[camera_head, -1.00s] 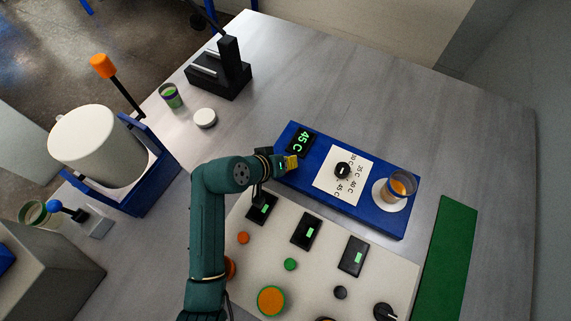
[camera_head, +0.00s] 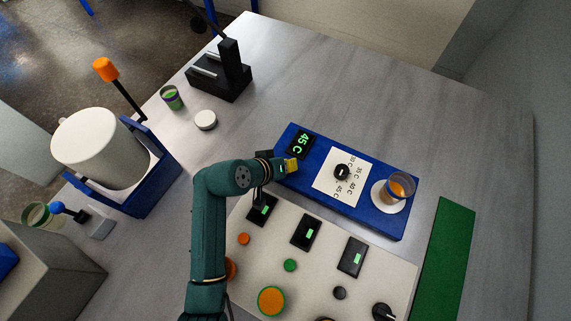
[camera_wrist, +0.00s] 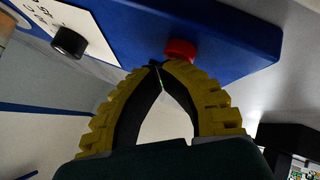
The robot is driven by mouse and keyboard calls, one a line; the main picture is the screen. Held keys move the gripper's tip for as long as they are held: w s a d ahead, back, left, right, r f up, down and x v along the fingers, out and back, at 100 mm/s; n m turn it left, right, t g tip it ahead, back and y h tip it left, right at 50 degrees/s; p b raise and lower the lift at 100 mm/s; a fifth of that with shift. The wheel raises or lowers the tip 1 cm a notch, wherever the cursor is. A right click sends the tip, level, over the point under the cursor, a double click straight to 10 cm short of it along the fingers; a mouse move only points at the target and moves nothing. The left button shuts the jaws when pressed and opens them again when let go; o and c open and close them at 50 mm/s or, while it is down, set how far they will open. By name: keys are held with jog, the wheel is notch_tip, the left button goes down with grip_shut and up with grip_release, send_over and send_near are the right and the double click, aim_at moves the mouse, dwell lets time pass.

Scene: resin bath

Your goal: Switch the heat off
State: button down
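The blue heater unit (camera_head: 388,222) lies on the bench, its display (camera_head: 299,145) reading 45 C in green. Its black dial (camera_head: 342,172) sits on a white panel marked with temperatures; the dial also shows in the wrist view (camera_wrist: 69,42). A cup of amber liquid (camera_head: 399,186) stands on the unit's round white plate (camera_head: 378,194). In the wrist view a red button (camera_wrist: 180,50) sits on the unit's face near the edge. My gripper (camera_head: 292,164) is shut and empty, its yellow fingertips (camera_wrist: 157,66) close beside the red button; contact cannot be told. The button is hidden in the head view.
A pale control panel (camera_head: 270,262) with several small displays and knobs lies in front of the unit. A green mat (camera_head: 445,255) is at right. A white pot (camera_head: 100,148) in a blue stand is at left.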

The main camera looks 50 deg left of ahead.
jog(key=shift+d, duration=0.1)
notch_tip(320, 180, up, 6)
jog(key=p, duration=0.6)
jog(key=shift+r, duration=0.2)
jog(key=shift+f, duration=0.1)
